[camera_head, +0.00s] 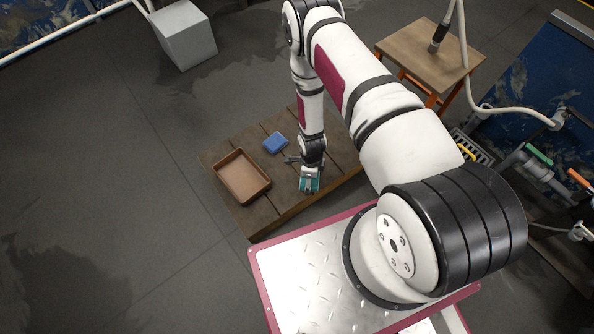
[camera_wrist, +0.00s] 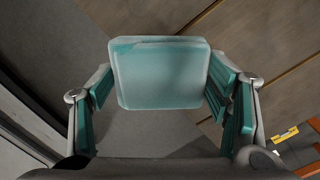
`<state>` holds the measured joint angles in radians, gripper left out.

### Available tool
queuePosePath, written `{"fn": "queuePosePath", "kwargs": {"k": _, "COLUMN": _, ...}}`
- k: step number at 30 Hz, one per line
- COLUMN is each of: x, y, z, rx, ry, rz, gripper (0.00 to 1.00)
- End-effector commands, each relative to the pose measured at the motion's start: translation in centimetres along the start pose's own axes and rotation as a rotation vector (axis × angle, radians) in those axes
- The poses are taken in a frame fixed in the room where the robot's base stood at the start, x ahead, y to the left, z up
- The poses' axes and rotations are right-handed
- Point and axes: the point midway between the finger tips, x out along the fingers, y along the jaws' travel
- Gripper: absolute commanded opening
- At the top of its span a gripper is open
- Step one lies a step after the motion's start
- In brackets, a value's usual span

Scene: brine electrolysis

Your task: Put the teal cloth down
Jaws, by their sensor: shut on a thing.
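The teal cloth (camera_wrist: 160,78) shows in the wrist view as a pale teal, flat, round-cornered block between the two fingers. My gripper (camera_wrist: 160,100) is shut on it, one finger at each side. In the head view my gripper (camera_head: 309,182) points down over the wooden platform near its front edge, and the teal cloth (camera_head: 309,185) shows at its tip. Whether the cloth touches the boards, I cannot tell.
On the platform (camera_head: 290,208) a brown open tray (camera_head: 242,177) stands left of my gripper. A blue block (camera_head: 275,143) lies behind it. A small wooden table (camera_head: 430,52) stands at the back right, a grey box (camera_head: 184,35) at the back left.

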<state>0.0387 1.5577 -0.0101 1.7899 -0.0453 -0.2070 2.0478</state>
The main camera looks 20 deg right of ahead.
Motion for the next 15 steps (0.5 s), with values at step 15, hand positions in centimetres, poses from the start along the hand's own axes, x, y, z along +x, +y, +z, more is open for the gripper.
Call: {"fn": "queuePosePath", "kwargs": {"k": 15, "x": 0.8, "y": -5.2, "z": 5.0, "rx": -0.002, "ry": -0.001, "rz": -0.003, "gripper": 0.35}}
